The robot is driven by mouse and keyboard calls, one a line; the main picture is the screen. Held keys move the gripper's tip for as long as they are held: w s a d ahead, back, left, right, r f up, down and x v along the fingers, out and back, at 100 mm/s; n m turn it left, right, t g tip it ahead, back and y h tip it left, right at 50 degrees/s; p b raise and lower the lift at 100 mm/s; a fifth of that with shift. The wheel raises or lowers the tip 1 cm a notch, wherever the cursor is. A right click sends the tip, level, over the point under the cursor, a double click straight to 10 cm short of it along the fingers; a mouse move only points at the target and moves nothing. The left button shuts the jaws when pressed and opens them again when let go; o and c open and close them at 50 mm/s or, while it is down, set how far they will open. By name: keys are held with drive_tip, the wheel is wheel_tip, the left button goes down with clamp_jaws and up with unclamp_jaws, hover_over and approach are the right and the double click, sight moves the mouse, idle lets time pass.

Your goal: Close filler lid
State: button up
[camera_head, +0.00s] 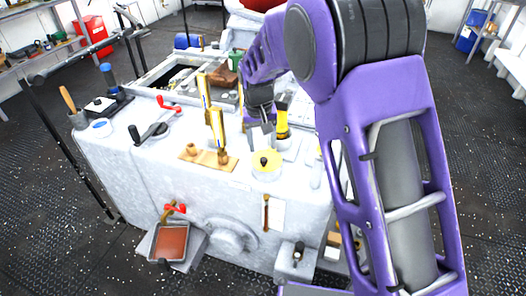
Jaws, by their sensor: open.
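I cannot tell for certain which part is the filler lid. A round yellow cap (258,169) with a dark knob sits flat on a short white neck at the front edge of the pale machine top (165,165). A yellow upright piece (282,122) with a dark top stands further back, just right of my gripper. My gripper (267,128) points down over the machine top, behind the yellow cap and apart from it. It is small in view, open, and nothing shows between its fingers. My purple arm covers the right part of the machine.
Two tall brass-coloured uprights (218,130) stand left of my gripper, one on a tan base. A red-handled lever (167,104) and a black-handled lever (150,131) lie further left. A brown pan (170,243) juts from the machine's front. The dark deck (50,215) at left is clear.

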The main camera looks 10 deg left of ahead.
wheel_tip(320, 180, up, 11)
drive_tip(key=s+p, duration=0.1)
drive_tip(key=shift+s+a, duration=0.15)
drive_tip(key=shift+s, duration=0.15)
